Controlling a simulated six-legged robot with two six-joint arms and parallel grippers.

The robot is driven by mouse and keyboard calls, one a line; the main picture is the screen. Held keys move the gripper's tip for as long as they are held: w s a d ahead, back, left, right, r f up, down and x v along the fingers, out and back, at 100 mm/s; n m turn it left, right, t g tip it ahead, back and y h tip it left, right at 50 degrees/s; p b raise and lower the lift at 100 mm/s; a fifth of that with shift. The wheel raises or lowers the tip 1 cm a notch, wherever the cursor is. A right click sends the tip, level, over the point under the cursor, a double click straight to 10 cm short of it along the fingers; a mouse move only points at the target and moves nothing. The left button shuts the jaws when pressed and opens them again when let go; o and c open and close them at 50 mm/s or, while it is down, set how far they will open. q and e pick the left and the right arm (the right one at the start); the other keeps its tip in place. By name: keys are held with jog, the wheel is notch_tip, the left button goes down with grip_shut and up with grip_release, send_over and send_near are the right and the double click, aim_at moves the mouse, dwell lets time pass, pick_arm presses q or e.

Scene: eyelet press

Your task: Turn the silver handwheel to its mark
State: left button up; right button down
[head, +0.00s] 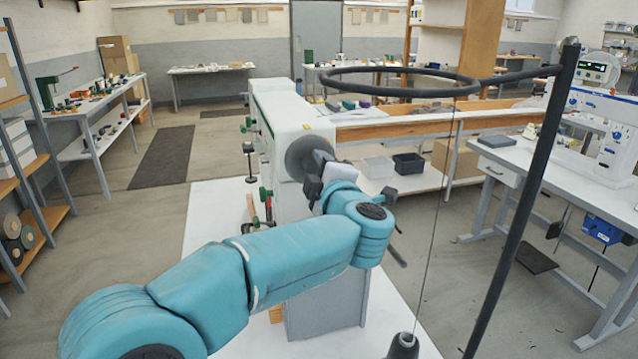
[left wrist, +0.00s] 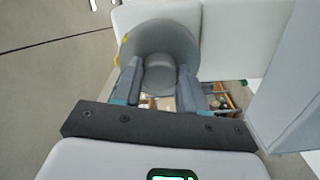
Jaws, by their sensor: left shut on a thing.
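The silver handwheel (head: 303,152) is a grey disc on the near end of the white machine (head: 282,115). My left gripper (head: 316,172) is at its front, partly covering it in the head view. In the left wrist view the handwheel (left wrist: 180,36) fills the space beyond my left gripper (left wrist: 160,72). The two fingers are shut on the rounded grey hub or knob (left wrist: 160,76) at its face. Small yellow patches (left wrist: 124,40) show at the wheel's left rim; I cannot tell whether they are the mark. My right gripper is in neither view.
A dark ring (head: 398,82) on a slanted pole (head: 520,200) stands at the near right, with a thread hanging down to a dark cone (head: 403,346). A workbench (head: 560,165) stands at right. Grey and black bins (head: 408,163) sit behind the wheel. The floor at left is open.

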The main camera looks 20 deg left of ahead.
pick_arm(q)
jog(key=shift+f+n+b, duration=0.15)
jog(key=shift+n+b, duration=2.7)
jog(key=shift+n, duration=1.65)
jog(key=o, duration=0.8)
jog(key=shift+c, duration=0.2)
jog(key=o, duration=0.3)
jog(key=shift+s, duration=0.1)
jog(key=b+v, duration=0.2)
jog(key=v, duration=1.4)
jog(key=shift+s+d, duration=0.15)
